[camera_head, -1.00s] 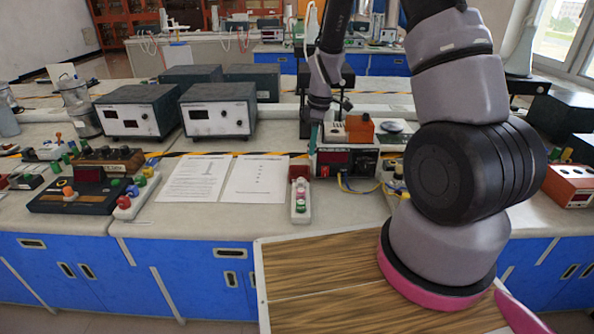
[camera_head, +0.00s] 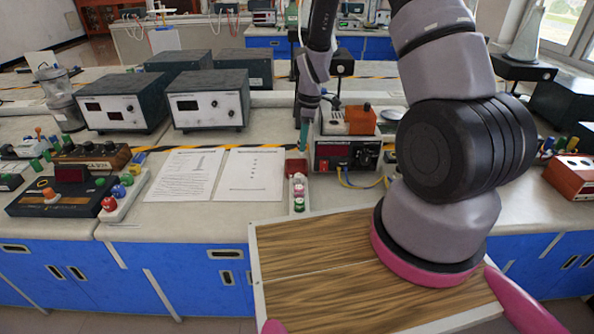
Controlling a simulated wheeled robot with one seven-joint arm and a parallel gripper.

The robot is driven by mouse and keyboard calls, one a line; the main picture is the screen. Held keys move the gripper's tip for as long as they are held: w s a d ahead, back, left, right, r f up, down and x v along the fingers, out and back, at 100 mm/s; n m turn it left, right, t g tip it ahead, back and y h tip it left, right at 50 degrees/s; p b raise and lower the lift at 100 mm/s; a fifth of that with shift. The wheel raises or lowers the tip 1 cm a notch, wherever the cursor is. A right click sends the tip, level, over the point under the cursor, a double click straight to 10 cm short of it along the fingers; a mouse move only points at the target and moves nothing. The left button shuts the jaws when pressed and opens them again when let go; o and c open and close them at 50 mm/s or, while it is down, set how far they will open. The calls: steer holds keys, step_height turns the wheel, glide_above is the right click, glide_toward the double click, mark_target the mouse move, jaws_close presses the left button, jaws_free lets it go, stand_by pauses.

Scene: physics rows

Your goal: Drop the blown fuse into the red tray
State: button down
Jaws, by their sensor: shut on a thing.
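My gripper (camera_head: 304,146) points down from the end of my arm near the middle of the view, its teal fingers close together. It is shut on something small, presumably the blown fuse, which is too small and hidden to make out. A small red tray (camera_head: 296,168) sits on the bench just below the fingertips. The fingers appear above its back part; I cannot tell the exact height gap.
A white strip with coloured knobs (camera_head: 299,196) lies in front of the tray. A red-display instrument (camera_head: 345,155) stands close on the right. Two paper sheets (camera_head: 252,175) lie flat to the left. Grey power supplies (camera_head: 209,108) stand behind them.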

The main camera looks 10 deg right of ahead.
steer(key=shift+f, duration=0.55)
steer(key=c, duration=0.5)
jaws_free()
steer(key=s+d+r+m+t, duration=0.1)
steer(key=s+r+m, duration=0.15)
steer(key=r, duration=0.75)
steer(key=s+d+r+m+t, duration=0.1)
steer(key=s+r+m, duration=0.15)
steer(key=r, duration=0.75)
steer(key=s+d+r+m+t, duration=0.15)
steer(key=r+m, duration=0.25)
steer(key=r, duration=0.6)
steer(key=s+r+m+t, duration=0.1)
steer(key=s+r+m, duration=0.2)
steer(key=s, duration=0.2)
steer(key=s+d+r+m+t, duration=0.1)
steer(key=s+r+m, duration=0.3)
steer(key=s, duration=0.2)
steer(key=s+d+r+m+t, duration=0.1)
steer(key=s+r+m, duration=0.3)
steer(key=s, duration=0.1)
steer(key=shift+s+t+y, duration=0.25)
steer(key=shift+s+y, duration=0.05)
steer(key=shift+s, duration=0.05)
